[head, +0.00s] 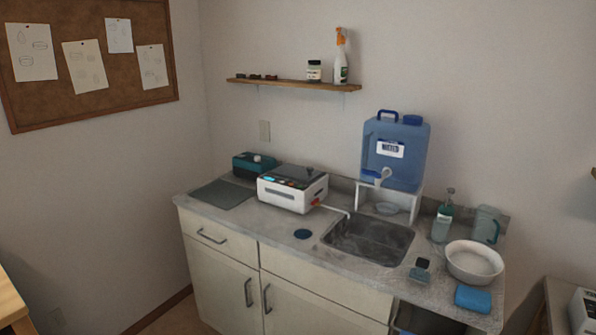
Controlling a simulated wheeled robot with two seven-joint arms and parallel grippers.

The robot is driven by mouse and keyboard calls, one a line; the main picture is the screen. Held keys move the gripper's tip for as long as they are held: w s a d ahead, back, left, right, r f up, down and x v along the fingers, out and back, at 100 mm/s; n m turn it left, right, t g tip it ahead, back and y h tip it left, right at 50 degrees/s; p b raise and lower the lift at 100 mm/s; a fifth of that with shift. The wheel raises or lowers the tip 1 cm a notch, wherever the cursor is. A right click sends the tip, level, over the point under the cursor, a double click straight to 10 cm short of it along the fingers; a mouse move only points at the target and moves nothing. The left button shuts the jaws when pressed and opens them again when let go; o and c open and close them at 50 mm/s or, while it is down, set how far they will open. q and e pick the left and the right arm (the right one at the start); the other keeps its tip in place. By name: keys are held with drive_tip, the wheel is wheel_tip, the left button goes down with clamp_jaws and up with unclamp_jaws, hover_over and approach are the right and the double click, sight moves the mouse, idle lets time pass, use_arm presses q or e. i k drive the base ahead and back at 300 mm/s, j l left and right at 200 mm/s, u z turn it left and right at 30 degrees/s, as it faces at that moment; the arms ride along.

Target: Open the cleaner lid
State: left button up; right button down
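A white box-shaped cleaner (284,196) with a control panel on its front stands on the counter, left of the sink. Its dark lid (296,175) lies flat on top and looks closed. A small dark knob or handle stands up near the lid's back right. A pale hose or spout runs from the cleaner's right side toward the sink. Neither of my grippers is in view.
The counter (262,221) holds a teal device (246,168), dark mat (222,194), sink (368,240), blue water jug (397,155), white bowl (474,262) and blue cloth (473,299). A shelf (292,83) hangs above. Floor shows at lower left.

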sight(307, 176)
drive_tip(key=i+j+z, duration=0.3)
drive_tip(key=i+j, duration=0.3)
drive_tip(key=i+j+z, duration=0.3)
drive_tip(key=i+j, duration=0.2)
drive_tip(key=j, duration=0.25)
drive_tip(key=i+j+z, duration=0.15)
drive_tip(key=j, duration=0.25)
drive_tip(key=i+j+z, duration=0.15)
drive_tip(key=i+j, duration=0.15)
drive_tip(key=j, duration=0.1)
